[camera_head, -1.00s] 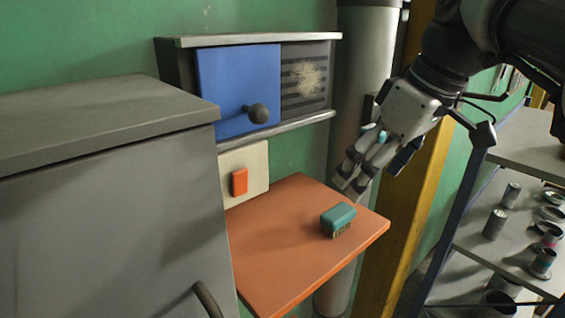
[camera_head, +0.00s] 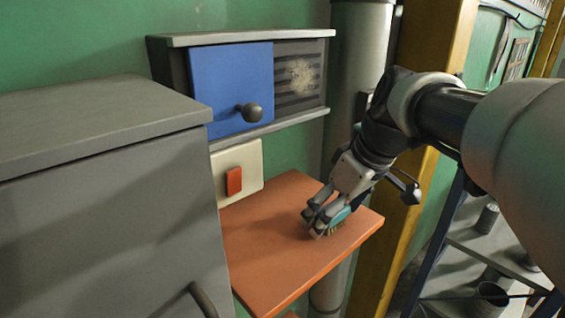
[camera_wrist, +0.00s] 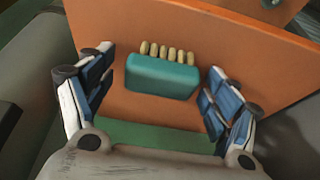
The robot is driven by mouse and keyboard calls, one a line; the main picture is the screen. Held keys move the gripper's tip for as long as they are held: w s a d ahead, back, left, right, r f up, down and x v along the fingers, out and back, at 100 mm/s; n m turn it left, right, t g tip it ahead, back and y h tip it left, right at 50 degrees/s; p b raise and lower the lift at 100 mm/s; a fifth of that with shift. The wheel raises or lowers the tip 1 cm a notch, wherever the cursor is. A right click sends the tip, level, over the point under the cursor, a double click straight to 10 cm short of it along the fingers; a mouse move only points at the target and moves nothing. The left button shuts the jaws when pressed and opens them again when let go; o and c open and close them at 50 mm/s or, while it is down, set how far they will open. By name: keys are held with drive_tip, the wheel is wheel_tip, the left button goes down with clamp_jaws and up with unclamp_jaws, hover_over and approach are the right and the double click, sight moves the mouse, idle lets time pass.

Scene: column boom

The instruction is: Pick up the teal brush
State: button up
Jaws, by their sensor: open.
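The teal brush (camera_wrist: 161,76) lies on the orange shelf (camera_head: 265,259), with its tan bristle tufts along one side. In the wrist view it sits between the two open fingers of my gripper (camera_wrist: 157,88), with a gap on each side. In the head view my gripper (camera_head: 322,221) is down at the brush, and its fingers hide most of it. A bit of the teal brush (camera_head: 341,216) shows beside the fingers. I cannot tell whether the fingertips touch the shelf.
A grey cabinet (camera_head: 100,220) stands at the left. A wall box with a sliding blue panel (camera_head: 228,92) and dark knob hangs above the shelf. A red switch (camera_head: 233,181) is on the wall. A yellow post (camera_head: 420,195) and a rack with cans are at the right.

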drive_tip(key=c, duration=1.1)
drive_tip(key=shift+r, duration=0.15)
drive_tip(key=shift+c, duration=0.2)
wheel_tip(320, 180, up, 20)
drive_tip(key=p, duration=0.2)
drive_tip(key=shift+p, duration=0.35)
drive_tip(key=o, duration=0.5)
drive_tip(key=c, duration=0.4)
